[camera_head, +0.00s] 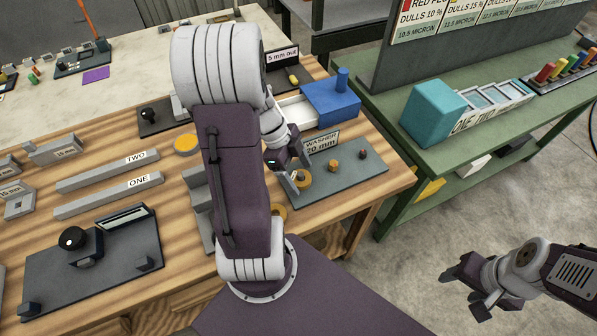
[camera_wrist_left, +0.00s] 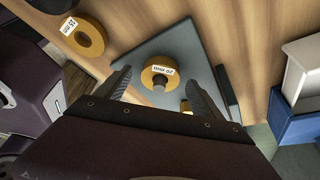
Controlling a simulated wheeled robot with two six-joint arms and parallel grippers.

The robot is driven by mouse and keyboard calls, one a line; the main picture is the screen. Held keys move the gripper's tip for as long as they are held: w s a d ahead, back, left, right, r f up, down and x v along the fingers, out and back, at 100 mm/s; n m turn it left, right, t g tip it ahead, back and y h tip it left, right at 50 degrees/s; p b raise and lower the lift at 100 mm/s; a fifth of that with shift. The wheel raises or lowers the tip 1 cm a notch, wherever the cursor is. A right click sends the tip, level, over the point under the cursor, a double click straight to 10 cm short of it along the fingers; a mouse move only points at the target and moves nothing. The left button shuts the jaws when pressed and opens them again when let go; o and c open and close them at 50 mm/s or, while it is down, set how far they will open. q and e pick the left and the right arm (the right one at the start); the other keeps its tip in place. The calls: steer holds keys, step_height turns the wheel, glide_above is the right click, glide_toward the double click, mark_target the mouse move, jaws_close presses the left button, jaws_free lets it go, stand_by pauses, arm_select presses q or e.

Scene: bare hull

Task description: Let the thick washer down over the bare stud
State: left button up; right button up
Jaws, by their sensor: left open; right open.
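The thick orange washer (camera_wrist_left: 147,72), labelled 20 mm, is around a grey stud (camera_wrist_left: 160,84) on the grey plate (camera_wrist_left: 203,45) in the left wrist view. The stud's top shows through its hole; I cannot tell whether the washer lies flat on the plate. In the head view the washer (camera_head: 304,183) is at the plate's near left end. My left gripper (camera_head: 298,178) is open, its fingers apart on either side of the washer. My right gripper (camera_head: 463,292) is open and empty, over the floor at the right.
Another orange washer (camera_wrist_left: 88,38), labelled 15 mm, lies left of the plate. A small orange peg (camera_head: 333,166) and a dark peg (camera_head: 361,154) stand farther along the plate. A WASHER 20 mm sign (camera_head: 321,142) and a blue box (camera_head: 331,103) stand behind it.

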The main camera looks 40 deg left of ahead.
arm_select(q)
steer(key=p+v, duration=0.1)
steer(key=v, duration=0.8)
stand_by(0.4)
steer(key=r+m+g+p, duration=0.1)
steer(key=m, duration=0.2)
glide_above(308, 181)
steer(key=s+d+f+n+y, duration=0.1)
steer(key=d+n, duration=0.1)
steer(key=d, duration=0.1)
steer(key=s+d+f+n+y+p, duration=0.1)
steer(key=s+d+f+n, duration=0.1)
steer(key=s+d+f+n+g+y, duration=0.1)
steer(key=d+f+n, duration=0.1)
steer(key=d, duration=0.1)
steer(key=shift+s+d+p, duration=0.25)
steer(key=shift+d+p, duration=0.05)
steer(key=shift+d, duration=0.05)
steer(key=n, duration=0.3)
steer(key=w+a+f+n+t, duration=0.1)
steer(key=n, duration=0.1)
steer(key=n+y, duration=0.1)
steer(key=n, duration=0.2)
steer(key=shift+w+a+f+n, duration=0.25)
steer(key=shift+w+a+n, duration=0.05)
steer(key=shift+w+n+t, duration=0.35)
steer(key=shift+n+t, duration=0.05)
steer(key=shift+n, duration=0.5)
steer(key=shift+w+n, duration=0.1)
steer(key=shift+n, duration=0.6)
